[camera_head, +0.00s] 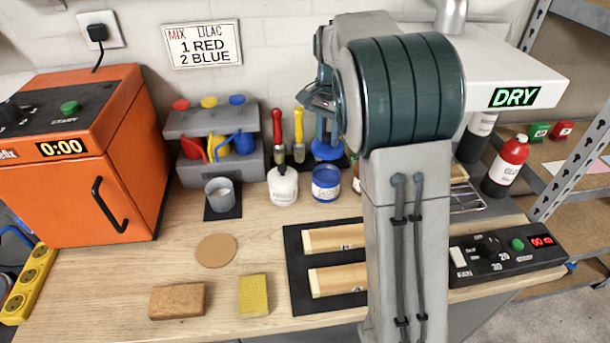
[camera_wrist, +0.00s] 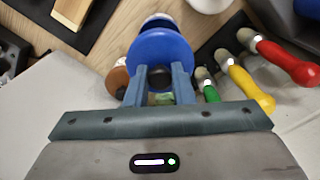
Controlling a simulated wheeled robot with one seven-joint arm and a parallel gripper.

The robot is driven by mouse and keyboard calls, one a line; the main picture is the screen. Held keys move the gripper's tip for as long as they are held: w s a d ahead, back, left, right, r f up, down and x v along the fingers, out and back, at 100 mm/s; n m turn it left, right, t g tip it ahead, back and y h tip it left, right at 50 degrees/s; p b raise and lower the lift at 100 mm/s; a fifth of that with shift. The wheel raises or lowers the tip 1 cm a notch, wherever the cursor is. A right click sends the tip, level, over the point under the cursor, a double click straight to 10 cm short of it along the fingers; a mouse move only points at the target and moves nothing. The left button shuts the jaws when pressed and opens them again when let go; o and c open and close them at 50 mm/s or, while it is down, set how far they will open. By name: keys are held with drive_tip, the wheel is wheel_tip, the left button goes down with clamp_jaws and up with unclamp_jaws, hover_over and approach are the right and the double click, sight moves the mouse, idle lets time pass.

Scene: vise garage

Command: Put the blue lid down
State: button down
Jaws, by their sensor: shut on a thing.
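The blue lid (camera_head: 327,151) hangs under my gripper (camera_head: 327,130) in the head view, a little above and behind the blue jar (camera_head: 326,187). In the wrist view the blue lid (camera_wrist: 160,48) faces me, and my gripper (camera_wrist: 160,77) is shut on its dark knob. The blue jar stands on the workbench with its blue top showing, apart from the lid. In the wrist view part of the jar (camera_wrist: 160,21) shows beyond the lid.
A white bottle (camera_head: 283,187) stands left of the jar. Red and yellow-handled tools (camera_head: 298,135) stand on a dark mat behind. A brown jar (camera_wrist: 117,80) is close beside the lid. A black tray with wooden blocks (camera_head: 294,262) lies in front. Bare bench surrounds the cork disc (camera_head: 216,250).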

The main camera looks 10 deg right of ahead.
drive_tip(key=s+a+f+n, duration=0.2)
drive_tip(key=s+a+f, duration=0.1)
drive_tip(key=s, duration=0.5)
drive_tip(key=s+a+f+n, duration=0.2)
drive_tip(key=s+a, duration=0.1)
drive_tip(key=s, duration=0.4)
drive_tip(key=p, duration=0.2)
hover_over(262, 242)
drive_tip(key=shift+n, duration=0.3)
wheel_tip(262, 242, down, 7)
drive_tip(key=shift+f, duration=2.15)
drive_tip(key=shift+f, duration=0.2)
drive_tip(key=c, duration=1.2)
unclamp_jaws()
drive_tip(key=shift+c, duration=0.2)
drive_tip(key=shift+r, duration=0.1)
wheel_tip(262, 242, up, 12)
drive_tip(key=shift+r, duration=0.2)
